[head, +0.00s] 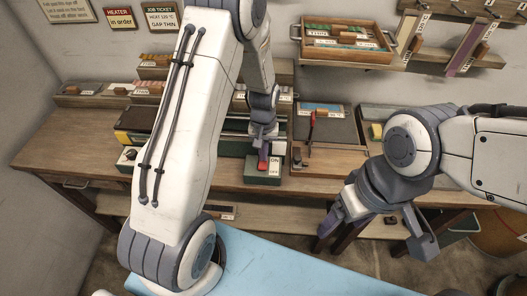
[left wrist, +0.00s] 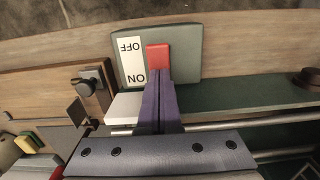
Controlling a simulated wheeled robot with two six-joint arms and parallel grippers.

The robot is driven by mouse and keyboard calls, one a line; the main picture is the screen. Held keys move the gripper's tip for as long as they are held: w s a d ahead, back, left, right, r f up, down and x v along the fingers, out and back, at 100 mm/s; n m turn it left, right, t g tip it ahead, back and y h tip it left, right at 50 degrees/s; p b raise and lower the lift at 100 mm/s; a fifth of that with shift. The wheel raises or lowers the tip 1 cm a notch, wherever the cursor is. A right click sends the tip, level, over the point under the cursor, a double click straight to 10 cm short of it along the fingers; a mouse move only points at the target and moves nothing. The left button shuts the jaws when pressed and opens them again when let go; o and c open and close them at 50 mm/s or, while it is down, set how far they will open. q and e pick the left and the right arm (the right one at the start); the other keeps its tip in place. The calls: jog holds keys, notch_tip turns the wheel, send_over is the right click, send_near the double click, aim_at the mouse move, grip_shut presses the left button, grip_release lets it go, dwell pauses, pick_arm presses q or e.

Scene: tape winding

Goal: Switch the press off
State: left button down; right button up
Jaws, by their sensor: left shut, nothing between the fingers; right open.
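The press switch is a grey-green box (head: 263,179) with a white ON/OFF label (head: 275,166) and a red lever (head: 262,164), at the bench's front edge. In the left wrist view the box (left wrist: 185,40) fills the top middle, and its label (left wrist: 132,62) appears upside down. The visible part of the red lever (left wrist: 158,56) lies nearer the OFF end; fingers hide the rest. My left gripper (left wrist: 159,85) is shut and empty, its tips at the lever; contact is unclear. My right gripper (head: 374,228) is open and empty, in front of the bench.
The long press (head: 135,137) lies behind the switch box, partly hidden by my left arm. Wall shelves (head: 345,52) hold labelled pieces. The floor before the bench is mostly free.

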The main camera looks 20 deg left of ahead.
pick_arm(q)
jog(key=shift+s+d+r, duration=0.15)
jog(key=shift+s+r, duration=0.1)
jog(key=shift+s, duration=0.2)
jog(key=shift+r+p, duration=0.45)
jog(key=shift+p, duration=0.1)
jog(key=r+p, duration=0.2)
jog(key=r, duration=0.1)
jog(key=r+p, duration=0.1)
jog(key=shift+w+r+p, duration=0.15)
jog(key=shift+w+p, duration=0.25)
notch_tip(320, 180, up, 9)
jog(key=w+b, duration=0.1)
jog(key=b, duration=0.2)
jog(key=shift+w+a+f, duration=0.2)
jog(key=shift+w+a, duration=0.05)
jog(key=shift+a, duration=0.1)
